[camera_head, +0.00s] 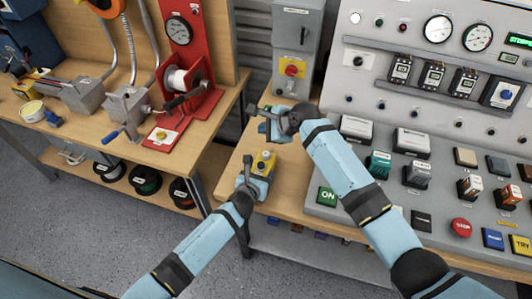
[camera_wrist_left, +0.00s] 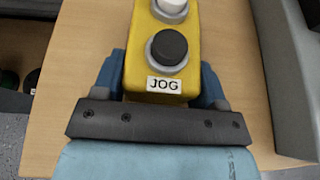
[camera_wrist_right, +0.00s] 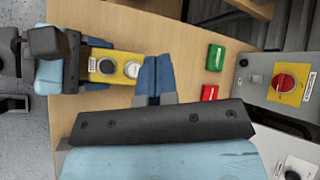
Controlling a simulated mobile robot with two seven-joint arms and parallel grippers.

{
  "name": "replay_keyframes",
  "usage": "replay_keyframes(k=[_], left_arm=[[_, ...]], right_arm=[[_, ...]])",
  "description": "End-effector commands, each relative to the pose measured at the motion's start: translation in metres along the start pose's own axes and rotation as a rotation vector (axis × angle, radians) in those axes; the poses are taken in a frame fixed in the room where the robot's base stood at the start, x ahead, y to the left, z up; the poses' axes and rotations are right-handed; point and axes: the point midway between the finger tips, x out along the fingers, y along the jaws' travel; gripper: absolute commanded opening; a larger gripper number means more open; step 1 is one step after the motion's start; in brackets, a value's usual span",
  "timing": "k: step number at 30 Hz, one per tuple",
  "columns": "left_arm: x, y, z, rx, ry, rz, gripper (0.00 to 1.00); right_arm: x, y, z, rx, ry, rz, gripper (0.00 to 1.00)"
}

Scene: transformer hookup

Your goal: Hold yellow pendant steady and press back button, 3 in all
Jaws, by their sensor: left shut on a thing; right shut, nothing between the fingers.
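The yellow pendant (camera_head: 264,162) lies on the wooden table in the head view. My left gripper (camera_head: 256,180) is shut on its near end. In the left wrist view, the pendant (camera_wrist_left: 196,45) sits between the blue fingers, with a black button (camera_wrist_left: 168,47) above the JOG label and a white button (camera_wrist_left: 172,8) farther back. In the right wrist view, my right gripper (camera_wrist_right: 156,65) is shut and empty, its fingertips beside the pendant's far end, close to the white button (camera_wrist_right: 132,69). Whether they touch the pendant, I cannot tell.
A green block (camera_wrist_right: 215,57) and a red block (camera_wrist_right: 209,92) lie right of my right fingers. A grey box with a red knob (camera_head: 291,67) stands behind. The instrument console (camera_head: 440,130) fills the right; a red-stand workbench (camera_head: 180,100) is left.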

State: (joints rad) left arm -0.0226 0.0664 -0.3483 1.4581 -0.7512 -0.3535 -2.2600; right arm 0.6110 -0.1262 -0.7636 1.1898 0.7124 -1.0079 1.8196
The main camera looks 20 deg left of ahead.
Motion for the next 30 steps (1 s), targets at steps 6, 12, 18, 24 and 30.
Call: replay_keyframes(k=[6, 12, 18, 24, 30], left_arm=[[0.000, 0.000, 0.000, 0.000, 0.000, 0.000, 0.34], [0.000, 0.000, 0.000, 0.000, 0.000, 0.000, 0.34], [0.000, 0.000, 0.000, 0.000, 0.000, 0.000, 0.34], [0.000, 0.000, 0.000, 0.000, 0.000, 0.000, 0.34], [0.000, 0.000, 0.000, 0.000, 0.000, 0.000, 0.34]], right_arm=[[0.020, 0.015, -0.015, 0.002, 0.002, 0.002, 0.00], [0.040, 0.029, -0.029, 0.002, 0.002, 0.001, 0.00], [0.052, 0.037, -0.038, 0.000, 0.000, 0.000, 0.00], [0.056, 0.041, -0.041, 0.000, 0.000, -0.002, 0.00], [0.056, 0.041, -0.041, 0.000, 0.000, -0.001, 0.00]])
